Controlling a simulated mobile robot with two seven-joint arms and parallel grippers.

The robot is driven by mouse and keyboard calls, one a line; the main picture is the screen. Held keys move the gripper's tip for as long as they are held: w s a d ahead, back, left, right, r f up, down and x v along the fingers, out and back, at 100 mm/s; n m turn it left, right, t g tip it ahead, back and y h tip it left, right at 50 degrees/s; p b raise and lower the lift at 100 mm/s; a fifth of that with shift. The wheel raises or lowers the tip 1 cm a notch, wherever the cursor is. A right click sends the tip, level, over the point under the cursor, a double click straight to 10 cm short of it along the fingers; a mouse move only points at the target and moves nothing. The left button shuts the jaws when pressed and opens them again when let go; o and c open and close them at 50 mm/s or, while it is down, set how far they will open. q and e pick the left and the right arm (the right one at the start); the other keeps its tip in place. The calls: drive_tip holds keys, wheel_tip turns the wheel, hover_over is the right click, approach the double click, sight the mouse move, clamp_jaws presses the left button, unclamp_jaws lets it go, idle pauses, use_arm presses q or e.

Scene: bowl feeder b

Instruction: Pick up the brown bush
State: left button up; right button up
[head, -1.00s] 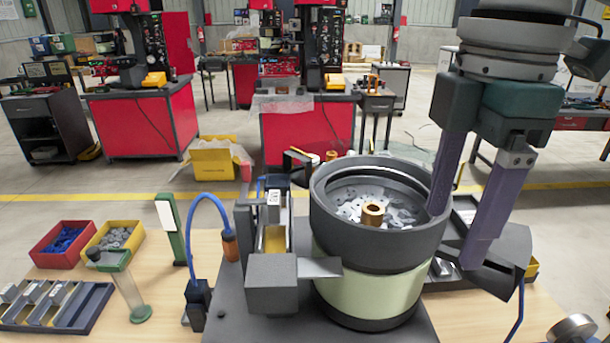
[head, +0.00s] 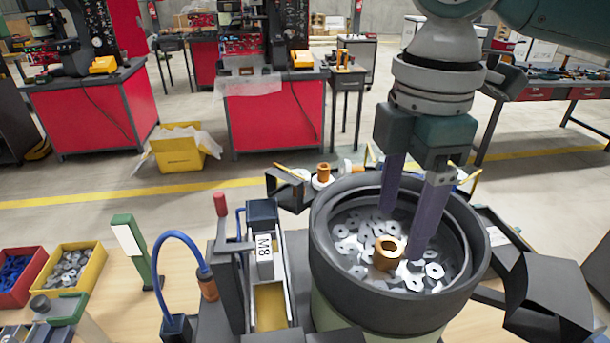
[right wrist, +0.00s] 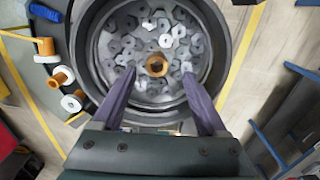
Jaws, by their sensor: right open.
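The brown bush (head: 389,252) is a short brass-coloured ring with a hole on top. It stands among flat grey nuts inside the dark round feeder bowl (head: 333,262). The bush (right wrist: 157,65) also shows near the middle of the bowl in the right wrist view. My right gripper (head: 402,232) is open and empty, its purple fingers reaching down into the bowl. In the right wrist view, the bush lies between the lines of the open fingers (right wrist: 155,74), near their tips. I cannot tell whether a finger touches it. My left gripper is not in view.
The bowl's raised rim surrounds the fingers. Left of it stand a rail marked M8 (head: 264,250) and a blue hose (head: 178,240). Another brown ring (head: 323,172) sits on a white piece behind the bowl. Red and yellow bins (head: 78,268) stand at the left.

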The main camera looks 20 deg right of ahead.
sight(389, 246)
drive_tip(key=f, duration=0.2)
drive_tip(key=f+p, duration=0.1)
drive_tip(key=f, duration=0.1)
drive_tip(key=shift+w+a+f, duration=0.1)
drive_tip(key=shift+w+f, duration=0.1)
drive_tip(key=shift+f, duration=0.05)
drive_tip(key=shift+c, duration=0.2)
clamp_jaws()
